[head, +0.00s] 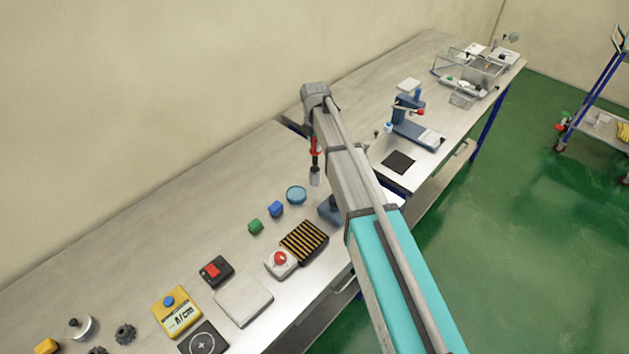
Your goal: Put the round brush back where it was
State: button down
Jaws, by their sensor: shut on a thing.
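The round brush (314,176) appears as an upright tool with a red upper part and a pale grey lower end. It is in the middle of the head view, just left of my arm. My gripper (316,148) is small and dark at the brush's upper part, shut on it. The finger detail is too small to make out. The brush's lower end points down over the bench. I cannot tell whether it touches the surface. No empty holder for the brush can be made out, and my arm hides part of the bench behind it.
A blue press (408,115) and clear box (470,66) stand on the far bench.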

aim_at(315, 153)
jog(key=shift+s, duration=0.15)
jog(key=shift+r, duration=0.15)
notch_tip(315, 153, up, 3)
jog(key=p, duration=0.3)
jog(key=shift+f, duration=0.2)
jog(key=shift+f, duration=0.2)
notch_tip(315, 153, down, 6)
jog(key=b, duration=0.6)
jog(key=shift+b, duration=0.3)
jog(key=shift+f+b, duration=1.9)
jog(key=shift+f+b, duration=0.45)
